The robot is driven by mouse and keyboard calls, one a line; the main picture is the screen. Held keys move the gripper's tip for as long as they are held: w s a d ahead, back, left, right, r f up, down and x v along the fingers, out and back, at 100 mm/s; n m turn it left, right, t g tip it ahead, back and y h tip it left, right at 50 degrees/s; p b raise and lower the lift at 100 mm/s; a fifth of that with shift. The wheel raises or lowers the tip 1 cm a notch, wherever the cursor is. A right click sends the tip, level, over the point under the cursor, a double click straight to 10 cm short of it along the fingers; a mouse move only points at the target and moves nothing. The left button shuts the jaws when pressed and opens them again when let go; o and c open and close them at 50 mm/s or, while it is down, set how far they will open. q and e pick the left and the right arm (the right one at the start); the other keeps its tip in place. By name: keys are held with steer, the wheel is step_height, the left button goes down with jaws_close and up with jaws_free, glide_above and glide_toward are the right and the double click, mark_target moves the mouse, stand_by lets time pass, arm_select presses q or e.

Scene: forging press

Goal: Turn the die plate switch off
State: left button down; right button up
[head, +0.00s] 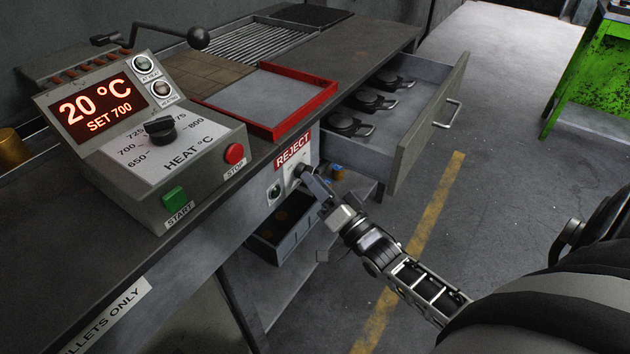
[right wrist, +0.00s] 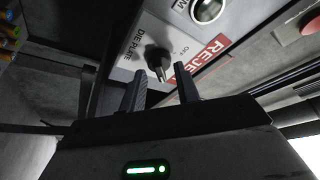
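The die plate switch is a dark rotary knob (right wrist: 158,60) on a pale panel on the bench front. In the right wrist view the labels "DIE PLATE" and "OFF" show beside it. In the head view this panel (head: 273,206) is below the red REJECT label, and my gripper partly hides the knob. My right gripper (head: 308,177) is at the panel, its fingers apart. In the right wrist view the fingertips (right wrist: 160,84) are just short of the knob, roughly on either side of it, with no clear contact. I cannot tell the knob's exact setting. My left gripper is out of view.
A round lamp (right wrist: 207,9) is close to the knob. The open drawer (head: 425,135) with several dark dies juts out right of my gripper. A grey bin (head: 273,250) is below the panel. The heat control box (head: 150,195) and red-rimmed tray (head: 318,107) stand on the bench.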

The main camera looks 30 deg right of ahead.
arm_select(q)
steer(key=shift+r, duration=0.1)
arm_select(e)
steer(key=shift+w, duration=0.35)
steer(key=shift+r, duration=0.1)
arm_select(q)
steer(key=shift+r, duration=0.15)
arm_select(e)
jaws_close()
